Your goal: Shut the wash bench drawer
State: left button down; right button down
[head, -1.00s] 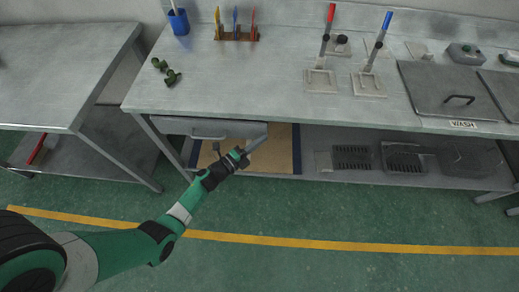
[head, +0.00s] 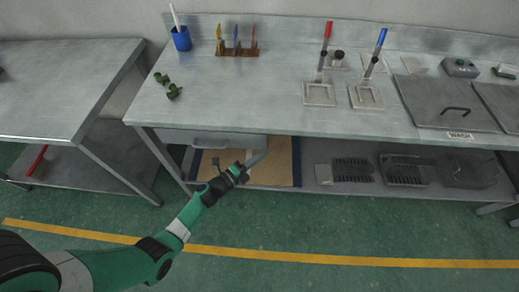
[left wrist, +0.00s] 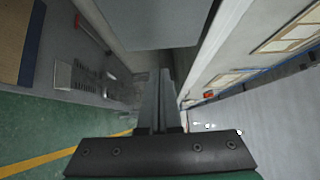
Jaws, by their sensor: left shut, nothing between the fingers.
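The wash bench drawer (head: 178,138) hangs under the left part of the long metal bench (head: 285,117). Its grey front, with a bar handle (head: 210,147), lies close below the bench's front edge. I cannot tell whether a small gap remains. My left gripper (head: 257,158) is shut and empty, its fingers pointing up and right just below the right end of the drawer front. Whether they touch it is unclear. In the left wrist view the closed fingers (left wrist: 157,105) point toward a narrow dark space beside grey panels. My right gripper is not in view.
A brown board (head: 275,172) lies on the lower shelf behind my gripper, with slotted metal trays (head: 353,170) to its right. A second table (head: 65,90) stands at the left. The green floor in front is clear.

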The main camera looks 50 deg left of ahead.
pick_arm(q)
jog(key=s+d+p, duration=0.1)
jog(key=s+p, duration=0.2)
jog(key=s, duration=0.7)
jog(key=shift+s+d, duration=0.3)
jog(key=shift+s, duration=0.05)
jog(key=shift+f, duration=0.1)
